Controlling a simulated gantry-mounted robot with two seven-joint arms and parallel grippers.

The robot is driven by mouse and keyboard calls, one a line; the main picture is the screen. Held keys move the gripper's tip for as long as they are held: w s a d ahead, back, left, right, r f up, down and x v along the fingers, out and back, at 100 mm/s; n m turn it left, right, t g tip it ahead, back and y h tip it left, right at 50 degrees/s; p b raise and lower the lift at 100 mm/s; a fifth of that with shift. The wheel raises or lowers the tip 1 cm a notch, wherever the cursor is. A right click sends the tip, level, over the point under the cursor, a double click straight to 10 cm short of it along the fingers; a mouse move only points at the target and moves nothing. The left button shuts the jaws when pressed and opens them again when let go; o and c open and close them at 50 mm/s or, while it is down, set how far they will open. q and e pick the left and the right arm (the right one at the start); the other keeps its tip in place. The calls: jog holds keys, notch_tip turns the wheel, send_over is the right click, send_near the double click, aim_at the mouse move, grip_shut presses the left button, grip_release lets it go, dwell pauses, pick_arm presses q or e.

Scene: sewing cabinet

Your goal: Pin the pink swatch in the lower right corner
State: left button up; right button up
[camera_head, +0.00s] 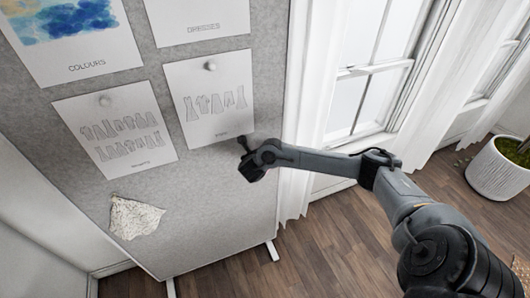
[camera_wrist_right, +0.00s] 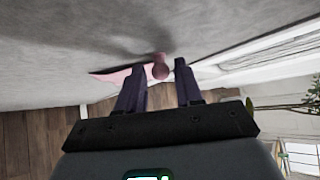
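The pink swatch (camera_wrist_right: 118,75) lies against the grey board (camera_head: 215,205) in the right wrist view, partly hidden by a finger. A round pinkish pin head (camera_wrist_right: 160,71) is at the swatch, between my right fingertips (camera_wrist_right: 161,66). The fingers stand apart, with a visible gap on each side of the pin head. In the head view my right gripper (camera_head: 243,146) is at the board's right side, just below the clothing sketch sheet (camera_head: 211,99). I cannot make out the swatch in the head view. My left gripper is not in view.
A cream patterned swatch (camera_head: 134,217) is on the board's lower left. Another pinned sheet (camera_head: 116,130) and a colours sheet (camera_head: 72,38) hang above it. A white curtain and window (camera_head: 370,75) are right of the board. A potted plant (camera_head: 499,168) stands far right.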

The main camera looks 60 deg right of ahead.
jog(key=shift+o, duration=0.9)
jog(key=shift+a, duration=0.1)
